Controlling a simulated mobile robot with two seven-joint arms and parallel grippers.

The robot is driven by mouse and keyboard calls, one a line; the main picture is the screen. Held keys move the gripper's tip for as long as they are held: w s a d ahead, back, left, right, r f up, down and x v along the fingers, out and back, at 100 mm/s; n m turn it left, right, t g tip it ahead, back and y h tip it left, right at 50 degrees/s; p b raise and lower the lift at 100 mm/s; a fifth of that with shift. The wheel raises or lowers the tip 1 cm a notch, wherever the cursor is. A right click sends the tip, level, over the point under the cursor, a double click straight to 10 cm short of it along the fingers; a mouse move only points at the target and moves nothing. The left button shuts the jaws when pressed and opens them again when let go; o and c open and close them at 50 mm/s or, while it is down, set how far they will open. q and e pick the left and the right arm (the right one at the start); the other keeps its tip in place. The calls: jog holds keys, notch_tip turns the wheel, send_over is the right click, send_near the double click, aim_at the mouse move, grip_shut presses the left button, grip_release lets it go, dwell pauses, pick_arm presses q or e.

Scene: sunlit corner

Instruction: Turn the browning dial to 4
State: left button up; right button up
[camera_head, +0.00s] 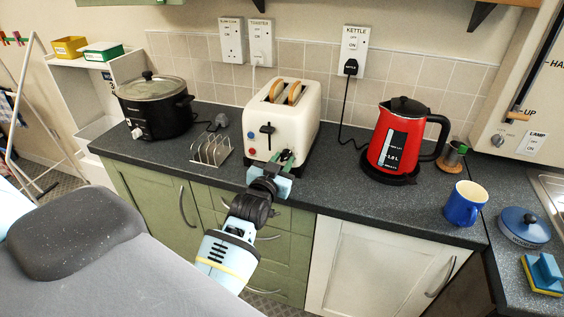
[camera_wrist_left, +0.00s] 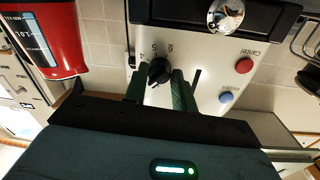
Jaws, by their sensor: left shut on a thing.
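The white toaster (camera_head: 285,105) stands on the counter with two slices of bread (camera_head: 285,92) in its slots. Its black browning dial (camera_wrist_left: 158,70) is low on the front face, with the numbers 4, 5 and 6 readable around it in the wrist view, which is upside down. The dial's exact setting is hard to tell. My left gripper (camera_head: 286,158) is at the toaster's lower right front. Its green fingers (camera_wrist_left: 160,90) are shut on the dial, one on each side, and hide part of its scale. My right gripper is not in view.
A wire toast rack (camera_head: 211,151) stands left of the toaster, and a slow cooker (camera_head: 153,105) farther left. The red kettle (camera_head: 398,140) is to the right, with a blue mug (camera_head: 464,204) beyond it. Red (camera_wrist_left: 244,66) and blue (camera_wrist_left: 226,96) buttons are beside the dial.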

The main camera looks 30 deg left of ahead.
pick_arm(q)
jog(key=m, duration=0.7)
jog(key=shift+r+m+g, duration=0.1)
jog(key=shift+m+g, duration=0.2)
jog(key=shift+m, duration=0.1)
jog(key=m, duration=0.3)
jog(key=shift+m+y, duration=0.4)
jog(key=shift+m, duration=1.6)
jog(key=o, duration=1)
jog(key=shift+s, duration=0.1)
